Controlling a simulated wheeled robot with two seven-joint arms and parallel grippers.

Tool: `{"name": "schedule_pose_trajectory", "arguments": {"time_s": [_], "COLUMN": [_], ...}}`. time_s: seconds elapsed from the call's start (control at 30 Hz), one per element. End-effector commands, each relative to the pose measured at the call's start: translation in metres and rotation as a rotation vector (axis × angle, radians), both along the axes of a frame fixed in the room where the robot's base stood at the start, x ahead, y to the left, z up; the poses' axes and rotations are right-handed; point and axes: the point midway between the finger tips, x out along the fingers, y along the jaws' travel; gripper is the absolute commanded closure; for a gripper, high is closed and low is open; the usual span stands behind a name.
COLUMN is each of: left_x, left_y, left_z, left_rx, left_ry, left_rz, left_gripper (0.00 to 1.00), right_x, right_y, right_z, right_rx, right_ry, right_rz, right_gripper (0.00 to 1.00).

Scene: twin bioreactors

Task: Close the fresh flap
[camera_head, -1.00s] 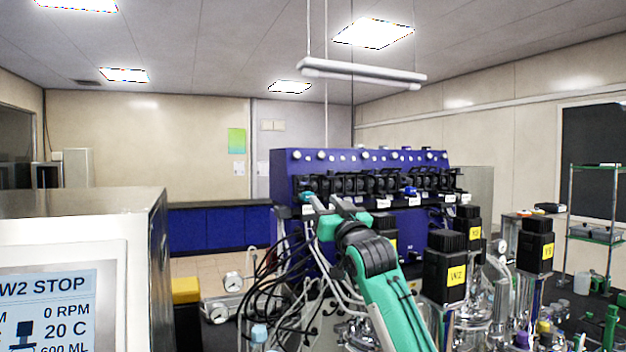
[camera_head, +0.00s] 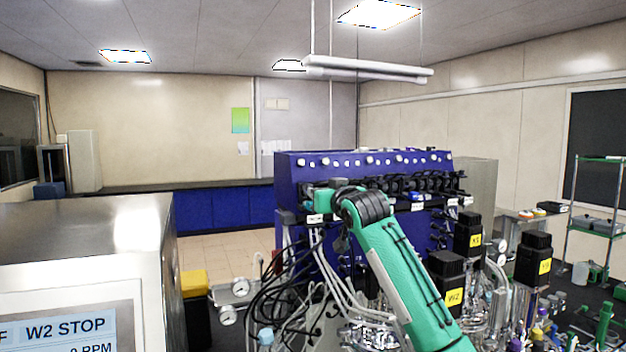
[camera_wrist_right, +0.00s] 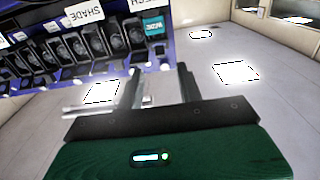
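A tall blue unit (camera_head: 300,169) carries a row of black pump heads with flaps (camera_head: 425,186) and small white labels. No label reading "fresh" is legible, so I cannot tell which flap is the fresh one. In the right wrist view the black pump heads (camera_wrist_right: 75,50) fill the upper left, with a teal block (camera_wrist_right: 154,26) at the row's end. My right arm reaches to the left end of the row. My right gripper (camera_wrist_right: 160,76) shows two separated fingers with nothing visible between them, close to that end. Its tips are hidden in the head view. My left gripper is out of view.
Black motors with yellow labels, such as W2 (camera_head: 447,277), stand right of my arm among glass vessels. Black and clear tubing (camera_head: 290,290) hangs below the unit. A metal cabinet with a screen (camera_head: 75,328) stands at the left front. The floor (camera_head: 228,254) behind is clear.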

Motion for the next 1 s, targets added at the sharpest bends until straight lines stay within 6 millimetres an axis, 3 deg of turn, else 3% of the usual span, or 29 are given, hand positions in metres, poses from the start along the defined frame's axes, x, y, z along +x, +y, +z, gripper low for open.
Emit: {"name": "schedule_pose_trajectory", "arguments": {"time_s": [0.1, 0.4, 0.9, 0.93, 1.0], "left_x": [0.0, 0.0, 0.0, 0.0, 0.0], "left_y": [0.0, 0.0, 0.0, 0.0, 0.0], "left_z": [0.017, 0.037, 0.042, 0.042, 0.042], "left_rx": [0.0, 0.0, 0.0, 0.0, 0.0], "left_ry": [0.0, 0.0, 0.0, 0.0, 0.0], "left_rz": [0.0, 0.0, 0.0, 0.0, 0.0], "left_gripper": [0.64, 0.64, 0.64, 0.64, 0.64], "right_x": [0.018, 0.052, 0.062, 0.062, 0.062], "right_y": [0.007, 0.018, 0.02, 0.02, 0.02], "right_z": [0.005, 0.003, 0.0, 0.0, 0.0], "right_rx": [-0.001, -0.001, 0.0, -0.001, -0.001], "right_ry": [0.002, 0.001, -0.002, -0.001, -0.001], "right_rz": [0.0, 0.001, 0.0, 0.0, 0.0], "right_gripper": [0.64, 0.64, 0.64, 0.66, 0.79]}}
